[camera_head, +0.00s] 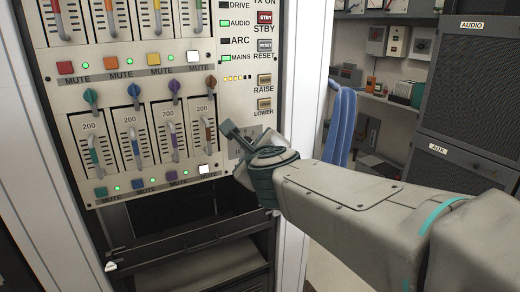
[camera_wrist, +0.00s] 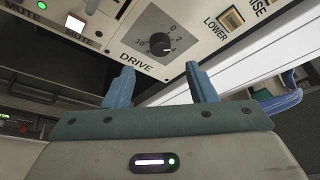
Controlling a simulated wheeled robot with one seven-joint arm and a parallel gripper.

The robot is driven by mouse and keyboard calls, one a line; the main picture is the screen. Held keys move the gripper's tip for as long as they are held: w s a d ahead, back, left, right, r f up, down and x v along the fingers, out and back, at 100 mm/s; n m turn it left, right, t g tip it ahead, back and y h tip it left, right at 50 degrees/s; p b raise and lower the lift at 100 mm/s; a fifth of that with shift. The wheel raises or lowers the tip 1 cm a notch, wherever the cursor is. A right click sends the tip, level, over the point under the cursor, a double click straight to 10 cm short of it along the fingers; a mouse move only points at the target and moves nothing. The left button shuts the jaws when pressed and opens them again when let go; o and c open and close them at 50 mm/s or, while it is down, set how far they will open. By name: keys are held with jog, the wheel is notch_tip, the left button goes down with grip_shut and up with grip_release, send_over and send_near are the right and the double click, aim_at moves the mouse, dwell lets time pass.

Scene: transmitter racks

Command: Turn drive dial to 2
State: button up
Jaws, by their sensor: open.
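The drive dial (camera_wrist: 159,43) is a small black knob on the cream panel, with numbers around it and the word DRIVE beside it. A small white mark shows on its lower right side in the wrist view, but I cannot tell exactly which number it points at. My gripper (camera_wrist: 160,70) is open and empty, with its two blue fingers apart and short of the dial. The dial lies beyond the gap between the fingertips. In the head view my gripper (camera_head: 238,137) is at the panel's lower right corner and hides the dial.
The panel (camera_head: 240,100) carries sliders, coloured knobs, MUTE buttons and the RAISE (camera_head: 264,80) and LOWER (camera_head: 265,104) buttons near my gripper. A white rack post (camera_head: 303,90) stands right of it. Below the panel is a dark open bay (camera_head: 165,212).

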jog(key=shift+p+v, duration=1.05)
jog(key=shift+v, duration=1.95)
jog(key=s+d+f+n+g+h+p, duration=0.2)
jog(key=s+d+f+n+g+p, duration=0.2)
jog(key=s+d+n, duration=0.3)
jog(key=s+d+f+n+g+h+p, duration=0.1)
jog(key=s+d+f+n+g+p, duration=0.4)
jog(key=d+n, duration=0.7)
jog(key=s+n+g+p, duration=0.1)
jog(key=s+n+g, duration=0.1)
jog(key=s+n, duration=0.1)
jog(key=shift+s+f+n+h+p, duration=0.2)
jog(key=shift+n+h+p, duration=0.2)
jog(key=shift+n, duration=0.3)
